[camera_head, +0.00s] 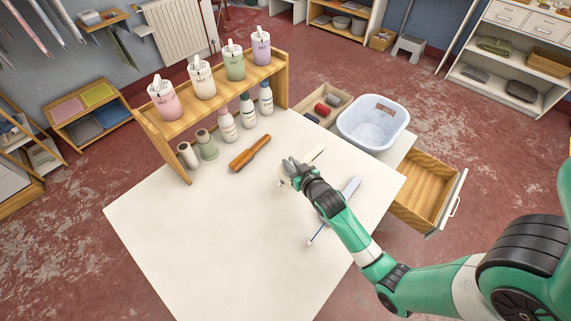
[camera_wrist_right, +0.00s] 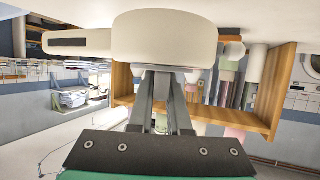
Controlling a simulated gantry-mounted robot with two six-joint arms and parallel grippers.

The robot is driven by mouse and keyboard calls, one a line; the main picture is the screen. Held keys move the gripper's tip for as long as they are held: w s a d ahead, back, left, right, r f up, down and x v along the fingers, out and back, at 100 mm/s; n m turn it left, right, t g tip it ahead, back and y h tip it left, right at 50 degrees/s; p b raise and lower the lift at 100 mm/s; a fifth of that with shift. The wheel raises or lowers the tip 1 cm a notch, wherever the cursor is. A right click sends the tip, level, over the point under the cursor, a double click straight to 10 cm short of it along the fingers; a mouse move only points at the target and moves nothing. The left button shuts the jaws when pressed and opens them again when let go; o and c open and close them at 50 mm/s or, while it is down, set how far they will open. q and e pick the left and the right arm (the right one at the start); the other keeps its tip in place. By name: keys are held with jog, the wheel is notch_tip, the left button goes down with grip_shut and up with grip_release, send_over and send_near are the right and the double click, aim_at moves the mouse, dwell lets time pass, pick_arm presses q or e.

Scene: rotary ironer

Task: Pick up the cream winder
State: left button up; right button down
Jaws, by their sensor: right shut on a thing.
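The cream winder is mostly hidden behind my right gripper (camera_head: 291,168) in the head view, where its pale handle (camera_head: 316,154) sticks out to the upper right. In the right wrist view the winder's rounded cream body (camera_wrist_right: 165,36) fills the top middle, with a flat handle reaching left. The fingers of my right gripper (camera_wrist_right: 162,82) are shut on the winder's body. The winder is over the middle of the white table (camera_head: 215,240); I cannot tell how high it is. My left gripper is not in view.
A brown wooden tool (camera_head: 250,153) lies left of the gripper. A light blue thing (camera_head: 351,187) lies partly behind my right arm. A wooden shelf (camera_head: 213,93) holds several canisters, with bottles before it. A pale blue basin (camera_head: 373,124) and open drawer (camera_head: 429,192) are right.

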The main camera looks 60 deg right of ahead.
pick_arm(q)
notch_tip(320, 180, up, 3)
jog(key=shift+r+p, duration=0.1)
jog(key=shift+p, duration=0.9)
pick_arm(e)
jog(key=s+a+r, duration=0.3)
jog(key=s+r, duration=0.4)
jog(key=s, duration=0.4)
jog(key=shift+s, duration=0.2)
